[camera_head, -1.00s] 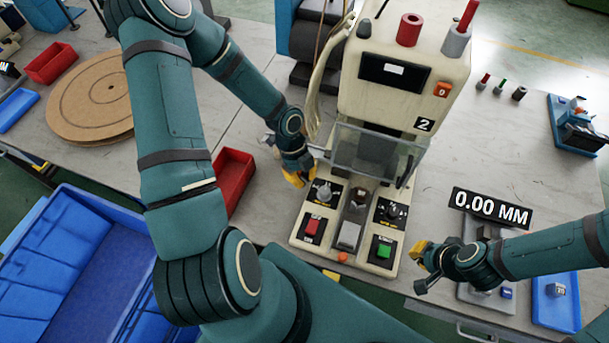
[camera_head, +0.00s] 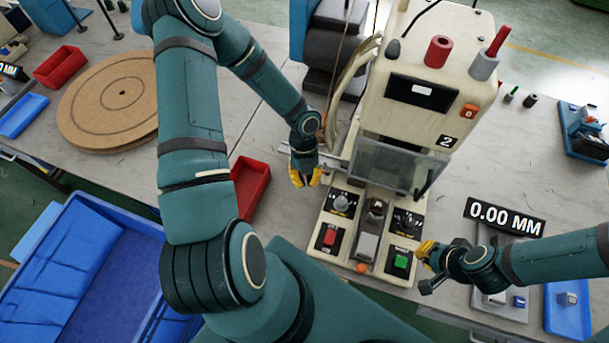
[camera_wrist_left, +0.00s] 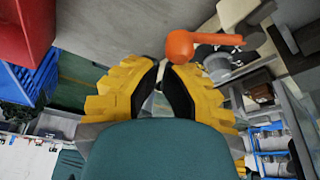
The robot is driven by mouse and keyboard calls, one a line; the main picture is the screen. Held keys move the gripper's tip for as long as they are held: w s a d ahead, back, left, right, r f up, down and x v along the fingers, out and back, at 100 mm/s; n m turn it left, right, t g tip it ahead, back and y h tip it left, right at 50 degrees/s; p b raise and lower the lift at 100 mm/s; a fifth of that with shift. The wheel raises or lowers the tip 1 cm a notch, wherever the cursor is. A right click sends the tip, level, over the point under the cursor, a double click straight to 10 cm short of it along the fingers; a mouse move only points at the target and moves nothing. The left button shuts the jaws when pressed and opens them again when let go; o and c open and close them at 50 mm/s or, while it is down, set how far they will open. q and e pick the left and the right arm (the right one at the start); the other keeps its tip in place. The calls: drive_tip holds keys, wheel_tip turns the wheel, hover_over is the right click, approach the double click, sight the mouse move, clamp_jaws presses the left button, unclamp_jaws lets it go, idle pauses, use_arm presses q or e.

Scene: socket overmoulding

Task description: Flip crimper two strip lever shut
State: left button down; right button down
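Crimper two (camera_head: 425,115) is the cream machine marked 2, with a clear guard and a control panel (camera_head: 365,235) at its foot. In the left wrist view an orange lever with a round knob (camera_wrist_left: 181,46) stands just beyond my left fingertips. It looks like the strip lever; its setting is unclear. My left gripper (camera_head: 305,178) is left of the panel in the head view. In the left wrist view its fingertips (camera_wrist_left: 164,68) are almost together, with nothing seen between them, close to the knob. My right gripper (camera_head: 427,262) is right of the panel, its fingers unclear.
A red bin (camera_head: 250,187) stands left of my left gripper. A cardboard disc (camera_head: 105,105) lies further left. A black 0.00 MM display (camera_head: 504,217) stands right of the panel.

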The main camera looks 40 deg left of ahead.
use_arm(q)
drive_tip(key=shift+w+d, duration=0.25)
drive_tip(key=shift+d, duration=0.55)
drive_tip(key=shift+v, duration=4.1)
drive_tip(key=shift+s+a+f, duration=0.15)
